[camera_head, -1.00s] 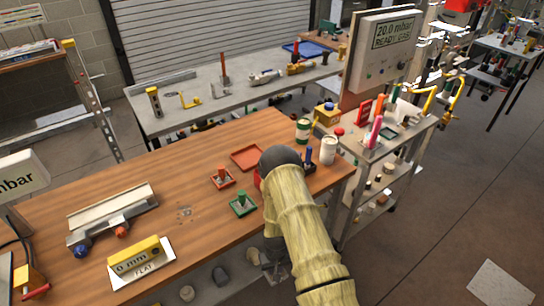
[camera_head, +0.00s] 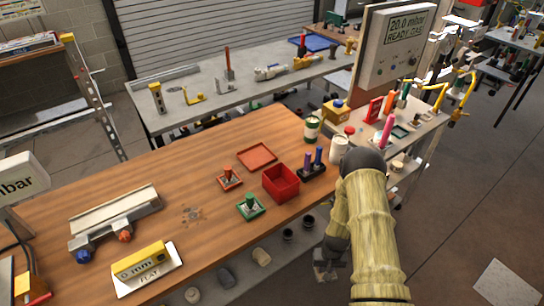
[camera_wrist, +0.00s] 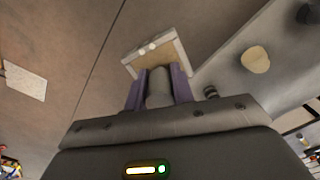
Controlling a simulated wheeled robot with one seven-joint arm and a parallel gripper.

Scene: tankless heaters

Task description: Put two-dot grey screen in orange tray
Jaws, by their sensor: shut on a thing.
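The grey screen (camera_wrist: 160,57) shows in the wrist view as a pale square frame with two pale dots near one side and a grey stem. My gripper (camera_wrist: 158,90) is shut on that stem between its purple fingers. In the head view my gripper (camera_head: 329,256) hangs low, in front of the wooden table's right end, beyond its edge; the screen there is small and hard to make out. The orange tray (camera_head: 257,156) lies flat and empty on the wooden table, up and left of my gripper.
On the wooden table (camera_head: 130,195), a red box (camera_head: 281,183), a small orange tray with a post (camera_head: 230,179), a green one (camera_head: 250,206) and a dark holder with purple pegs (camera_head: 313,166) stand near the orange tray. A white jar (camera_head: 338,149) stands by my arm.

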